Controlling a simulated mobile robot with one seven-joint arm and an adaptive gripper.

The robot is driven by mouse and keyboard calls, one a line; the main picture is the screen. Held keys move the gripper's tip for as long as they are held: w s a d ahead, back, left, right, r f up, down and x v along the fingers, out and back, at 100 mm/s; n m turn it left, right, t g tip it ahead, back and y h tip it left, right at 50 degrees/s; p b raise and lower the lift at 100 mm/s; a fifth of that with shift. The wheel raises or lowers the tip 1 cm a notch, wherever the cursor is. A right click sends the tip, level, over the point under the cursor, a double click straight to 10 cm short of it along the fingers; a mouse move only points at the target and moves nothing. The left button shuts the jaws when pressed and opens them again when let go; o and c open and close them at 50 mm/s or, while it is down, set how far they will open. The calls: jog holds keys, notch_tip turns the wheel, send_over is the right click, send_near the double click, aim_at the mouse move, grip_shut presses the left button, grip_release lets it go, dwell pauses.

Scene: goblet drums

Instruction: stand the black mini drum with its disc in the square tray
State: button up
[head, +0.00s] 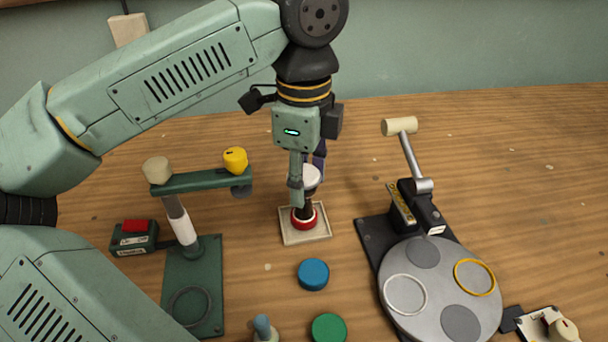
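The black mini drum (304,207) has a white head and a dark body, partly hidden by my gripper (305,185). It looks roughly upright, over the pale square tray (291,237). A red disc with a white rim (305,223) is at the drum's lower end, inside the tray's outline. Whether it rests fully on the tray floor is hard to tell. My gripper points down, with one finger in front at the left and a darker one behind at the right. The fingers appear closed around the drum, though their contact is partly hidden.
A blue disc (313,274) and a green disc (329,328) lie in front of the tray. A dark green press-like stand (194,260) is at the left. A lever machine with a round grey plate (432,291) is at the right. Wood behind the tray is clear.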

jog(key=o, duration=0.6)
jog(key=shift+c, duration=0.2)
jog(key=shift+o, duration=0.2)
jog(key=o, duration=0.5)
jog(key=shift+r+p, duration=2.2)
jog(key=shift+r, duration=1.35)
